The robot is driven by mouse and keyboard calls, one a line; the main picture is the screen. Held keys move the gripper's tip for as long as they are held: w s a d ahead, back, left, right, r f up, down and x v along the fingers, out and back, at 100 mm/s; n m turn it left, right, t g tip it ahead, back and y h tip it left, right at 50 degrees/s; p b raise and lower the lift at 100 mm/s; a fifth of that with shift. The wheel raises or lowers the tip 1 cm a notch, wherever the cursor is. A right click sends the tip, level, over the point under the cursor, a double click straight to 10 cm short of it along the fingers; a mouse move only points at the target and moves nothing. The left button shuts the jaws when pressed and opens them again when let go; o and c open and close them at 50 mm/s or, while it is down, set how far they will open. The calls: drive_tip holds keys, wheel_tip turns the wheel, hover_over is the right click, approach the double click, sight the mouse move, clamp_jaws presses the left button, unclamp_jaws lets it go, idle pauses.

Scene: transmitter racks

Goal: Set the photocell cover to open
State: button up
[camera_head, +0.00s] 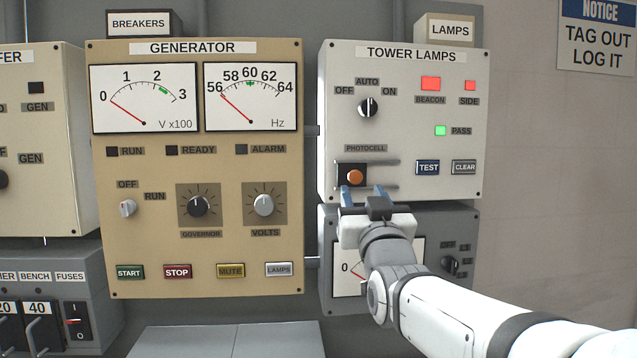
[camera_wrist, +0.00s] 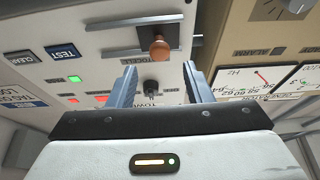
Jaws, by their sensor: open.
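The photocell cover (camera_head: 343,171) is a small dark plate with a round orange-brown knob (camera_head: 355,177). It sits at the left end of two horizontal rails under the PHOTOCELL label on the TOWER LAMPS panel. In the wrist view, which is turned over, the knob (camera_wrist: 160,47) stands out from the dark plate between the grey rails. My gripper (camera_head: 363,192) is open and empty, just below the knob in the head view. In the wrist view its blue-grey fingers (camera_wrist: 160,68) are spread wide, with the knob beyond and between their tips. I see no contact.
TEST (camera_head: 427,167) and CLEAR (camera_head: 464,167) buttons are right of the rails. The OFF-AUTO-ON knob (camera_head: 368,107) is above. The BEACON (camera_head: 430,83) and SIDE lamps are red, PASS (camera_head: 440,130) green. A grey meter panel (camera_head: 440,225) sits below. The GENERATOR panel (camera_head: 195,100) is left.

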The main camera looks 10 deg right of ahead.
sight(356, 178)
drive_tip(key=p+x, duration=0.1)
drive_tip(key=x, duration=0.4)
drive_tip(key=shift+f, duration=0.1)
clamp_jaws()
idle(0.4)
